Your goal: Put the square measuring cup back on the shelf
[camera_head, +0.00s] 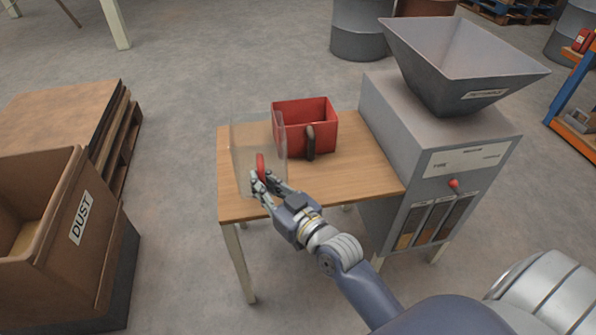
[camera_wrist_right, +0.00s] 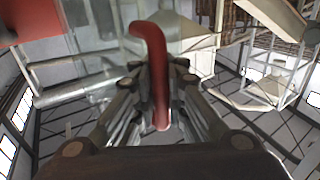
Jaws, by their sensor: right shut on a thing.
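A clear, see-through, square-sided measuring cup (camera_head: 245,148) with a red handle is at the left end of the small wooden table. My right gripper (camera_head: 262,184) is shut on this red handle. In the right wrist view the red handle (camera_wrist_right: 155,62) runs down between the fingers, with the clear wall behind it. I cannot tell whether the cup touches the tabletop. A red square container (camera_head: 290,112) with a dark handle stands upright on the table, just right of and behind the clear cup. My left gripper is not in view.
The wooden table (camera_head: 355,180) has bare room at front and right. A grey filler machine (camera_head: 400,125) with a hopper stands against its right side. A brown DUST bin (camera_head: 60,255) is at left. A blue and orange shelf (camera_head: 568,95) is at the right edge.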

